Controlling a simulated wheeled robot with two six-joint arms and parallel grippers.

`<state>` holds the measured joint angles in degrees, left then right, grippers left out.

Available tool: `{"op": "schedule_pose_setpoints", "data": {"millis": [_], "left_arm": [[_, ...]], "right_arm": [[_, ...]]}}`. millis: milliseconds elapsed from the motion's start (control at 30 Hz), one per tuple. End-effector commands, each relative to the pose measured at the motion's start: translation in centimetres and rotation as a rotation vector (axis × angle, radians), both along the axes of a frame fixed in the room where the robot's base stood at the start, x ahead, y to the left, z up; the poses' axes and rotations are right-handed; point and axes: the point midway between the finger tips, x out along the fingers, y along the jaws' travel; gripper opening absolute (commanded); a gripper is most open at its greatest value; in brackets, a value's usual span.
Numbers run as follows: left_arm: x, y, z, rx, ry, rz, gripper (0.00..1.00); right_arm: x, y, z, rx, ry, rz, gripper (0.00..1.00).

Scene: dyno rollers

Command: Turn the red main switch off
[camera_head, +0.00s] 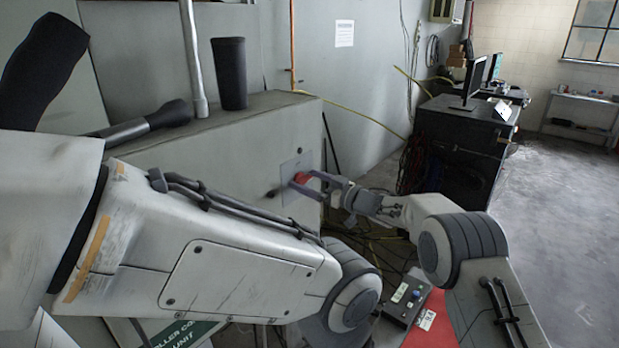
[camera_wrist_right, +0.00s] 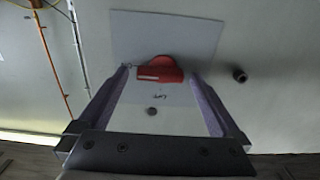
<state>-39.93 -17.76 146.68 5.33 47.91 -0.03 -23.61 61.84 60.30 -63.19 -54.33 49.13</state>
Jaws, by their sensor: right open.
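The red main switch (camera_head: 300,179) is a small red knob on a light plate (camera_head: 288,186) on the side of the grey cabinet (camera_head: 262,135). In the right wrist view the red switch (camera_wrist_right: 160,70) shows a white bar on its face, with small lettering close by. My right gripper (camera_head: 309,184) is open at the switch, one finger on each side of the knob. In the wrist view the right gripper (camera_wrist_right: 160,78) has a visible gap around the knob; I cannot tell whether either finger touches it. My left gripper is not in view.
A dark cylinder (camera_head: 229,74) stands on the cabinet top. A small dark knob (camera_wrist_right: 240,75) sits beside the plate. A control box (camera_head: 405,298) lies low, near cables. A black desk (camera_head: 462,135) with monitors stands farther back; open floor (camera_head: 560,215) is at right.

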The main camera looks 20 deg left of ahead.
Motion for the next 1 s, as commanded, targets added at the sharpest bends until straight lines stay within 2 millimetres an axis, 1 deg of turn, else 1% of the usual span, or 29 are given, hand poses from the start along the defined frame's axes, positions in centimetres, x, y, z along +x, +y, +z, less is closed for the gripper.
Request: {"op": "schedule_pose_setpoints", "data": {"millis": [267,367,400,500,767,1000], "left_arm": [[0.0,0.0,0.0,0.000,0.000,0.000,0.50],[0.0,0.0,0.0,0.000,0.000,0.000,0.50],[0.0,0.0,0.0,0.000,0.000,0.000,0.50],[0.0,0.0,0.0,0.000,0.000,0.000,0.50],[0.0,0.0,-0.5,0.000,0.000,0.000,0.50],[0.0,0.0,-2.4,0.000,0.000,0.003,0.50]], "right_arm": [[0.0,0.1,0.0,0.000,-0.001,0.000,1.00],[0.1,0.1,0.0,0.000,-0.001,-0.001,0.66],[0.1,0.1,0.0,0.000,-0.001,-0.001,0.50],[0.0,0.1,0.0,0.000,-0.001,0.000,0.15],[0.0,0.1,-0.1,-0.009,-0.024,0.000,0.15],[0.0,0.1,-0.4,-0.047,-0.134,-0.001,0.15]]}}
